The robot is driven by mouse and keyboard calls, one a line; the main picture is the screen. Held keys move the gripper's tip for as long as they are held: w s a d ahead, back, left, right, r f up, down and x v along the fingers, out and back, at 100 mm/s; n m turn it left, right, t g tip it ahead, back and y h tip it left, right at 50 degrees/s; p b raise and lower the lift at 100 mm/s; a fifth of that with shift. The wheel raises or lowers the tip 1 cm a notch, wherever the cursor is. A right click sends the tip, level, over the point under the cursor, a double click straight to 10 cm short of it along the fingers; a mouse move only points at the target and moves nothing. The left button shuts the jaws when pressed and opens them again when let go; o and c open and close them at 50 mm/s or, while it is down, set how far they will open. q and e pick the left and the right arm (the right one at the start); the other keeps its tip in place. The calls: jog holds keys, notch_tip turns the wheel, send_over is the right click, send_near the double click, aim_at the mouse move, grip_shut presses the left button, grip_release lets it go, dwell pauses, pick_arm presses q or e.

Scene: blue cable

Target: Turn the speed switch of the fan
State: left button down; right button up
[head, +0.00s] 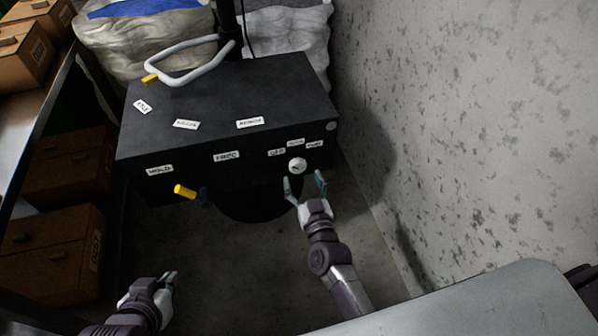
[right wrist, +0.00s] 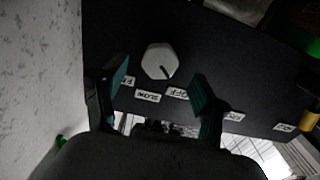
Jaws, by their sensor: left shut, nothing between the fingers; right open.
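The fan's speed switch is a white round knob (head: 297,165) on the front face of a black box (head: 230,110). Labels sit just above it in the head view. In the right wrist view the knob (right wrist: 159,62) has a dark pointer line, near labels reading OFF and SLOW. My right gripper (head: 306,184) is open in front of the box, just below the knob. In the right wrist view its green-padded fingers (right wrist: 160,85) stand on either side of the knob, apart from it. My left gripper (head: 170,277) is shut and empty, low at the left.
A yellow-tipped lever (head: 185,191) sticks out of the box front at left. A white bent handle (head: 190,62) is on top. A speckled wall (head: 450,130) stands at right, cardboard boxes (head: 50,250) at left. A grey surface (head: 480,305) is at lower right.

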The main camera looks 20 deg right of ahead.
aim_at(299, 169)
jog(key=w, duration=0.4)
jog(key=shift+b, duration=0.4)
pick_arm(q)
jog(key=w+r+t, duration=0.1)
jog(key=w+d+r+t, duration=0.1)
jog(key=w+r, duration=0.1)
jog(key=shift+w+d+t+h, duration=0.2)
jog(key=shift+w+t+h, duration=0.1)
jog(key=shift+t+h, duration=0.1)
pick_arm(e)
jog(key=c, duration=1.1)
jog(key=shift+c, duration=0.2)
pick_arm(q)
jog(key=shift+f, duration=0.1)
